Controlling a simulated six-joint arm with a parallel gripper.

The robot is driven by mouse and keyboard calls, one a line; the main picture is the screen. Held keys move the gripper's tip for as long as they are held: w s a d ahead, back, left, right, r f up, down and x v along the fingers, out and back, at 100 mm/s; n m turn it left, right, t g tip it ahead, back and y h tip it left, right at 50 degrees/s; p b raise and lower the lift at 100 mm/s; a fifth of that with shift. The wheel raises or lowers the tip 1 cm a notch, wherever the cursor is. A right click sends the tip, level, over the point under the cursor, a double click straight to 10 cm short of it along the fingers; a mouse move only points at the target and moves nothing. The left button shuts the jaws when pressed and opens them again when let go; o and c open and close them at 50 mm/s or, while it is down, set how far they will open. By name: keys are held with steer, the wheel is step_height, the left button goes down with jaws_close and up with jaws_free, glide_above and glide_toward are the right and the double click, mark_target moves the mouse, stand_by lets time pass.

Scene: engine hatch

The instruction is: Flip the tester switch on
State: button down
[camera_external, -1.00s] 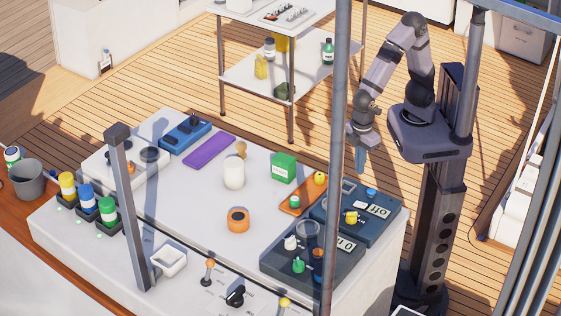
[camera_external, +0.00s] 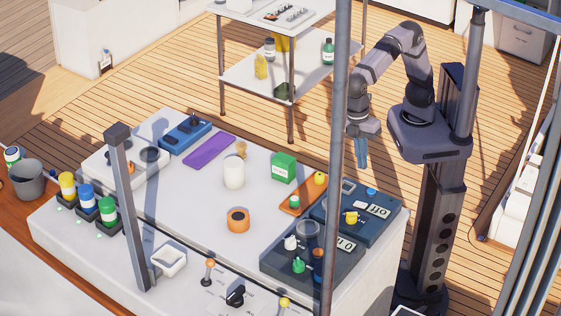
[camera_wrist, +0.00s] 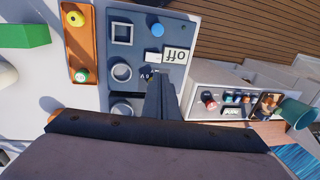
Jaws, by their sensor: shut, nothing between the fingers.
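I cannot tell which part is the tester switch; my fingers cover part of the panel. My gripper (camera_external: 361,165) is shut and empty, pointing down above and behind the panel. Its fingers also show in the wrist view (camera_wrist: 158,88).
A darker panel box (camera_external: 285,262) with green and white knobs adjoins it in front. An orange tray (camera_external: 290,210) with small items, a green box (camera_external: 283,168) and a white cylinder (camera_external: 234,173) stand to the left. A grey post (camera_external: 340,100) crosses the view.

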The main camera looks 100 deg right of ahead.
mark_target(366, 205)
steer(key=shift+f, duration=0.15)
steer(key=f+p, duration=0.1)
steer(key=f, duration=0.3)
steer(key=s+a+f+p, duration=0.1)
steer(key=f, duration=0.4)
steer(key=f+p, duration=0.2)
steer(key=f, duration=0.2)
steer(key=shift+s+a+f, duration=0.15)
steer(key=shift+s+a, duration=0.1)
steer(key=shift+f, duration=0.2)
steer(key=shift+s+f+b, duration=0.15)
steer(key=shift+f+b, duration=0.1)
steer(key=shift+b, duration=0.05)
steer(key=shift+d, duration=0.1)
